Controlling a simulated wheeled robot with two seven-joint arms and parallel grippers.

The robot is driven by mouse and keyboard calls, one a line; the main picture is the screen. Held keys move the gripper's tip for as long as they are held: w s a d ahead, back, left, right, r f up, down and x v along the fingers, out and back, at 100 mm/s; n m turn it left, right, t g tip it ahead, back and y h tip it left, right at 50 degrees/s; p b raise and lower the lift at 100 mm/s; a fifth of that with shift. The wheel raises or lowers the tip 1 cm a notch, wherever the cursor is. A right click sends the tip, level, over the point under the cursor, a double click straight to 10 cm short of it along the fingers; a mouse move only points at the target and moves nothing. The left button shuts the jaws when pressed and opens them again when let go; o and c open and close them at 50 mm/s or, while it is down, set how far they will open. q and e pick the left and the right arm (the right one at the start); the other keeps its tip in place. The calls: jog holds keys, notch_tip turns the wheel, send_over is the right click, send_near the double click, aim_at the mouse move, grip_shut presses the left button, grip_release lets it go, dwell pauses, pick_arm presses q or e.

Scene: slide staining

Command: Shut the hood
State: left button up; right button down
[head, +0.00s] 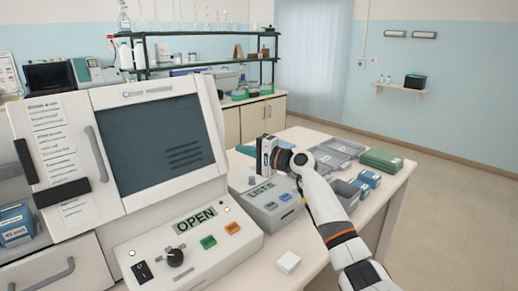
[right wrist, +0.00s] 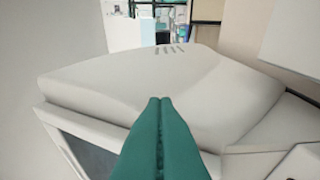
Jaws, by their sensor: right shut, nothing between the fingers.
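A big white machine with a dark window (head: 155,145) fills the left of the head view; its display (head: 195,221) reads OPEN. I cannot tell from its front how far the hood is raised. In the right wrist view a pale rounded cover (right wrist: 215,95), seemingly the hood, has vent slots and a dark pane at lower left. My right gripper (head: 246,150) is to the right of the machine, its teal fingers (right wrist: 160,100) together and empty. In the wrist view they overlap the cover; contact cannot be told. My left gripper is not in view.
A grey device labelled LISTS (head: 262,190) stands on the bench below my right gripper. Grey trays (head: 337,150), a green box (head: 381,161) and small blue boxes stand farther right. A small white box (head: 288,261) lies near the front. Open floor is at right.

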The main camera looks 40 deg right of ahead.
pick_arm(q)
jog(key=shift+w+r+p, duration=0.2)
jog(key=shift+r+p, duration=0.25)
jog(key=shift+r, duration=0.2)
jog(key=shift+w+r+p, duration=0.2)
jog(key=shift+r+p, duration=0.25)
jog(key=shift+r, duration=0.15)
pick_arm(e)
jog(key=shift+s+a, duration=0.15)
jog(key=shift+a, duration=0.85)
jog(key=shift+s+a, duration=0.1)
jog(key=shift+a, duration=0.85)
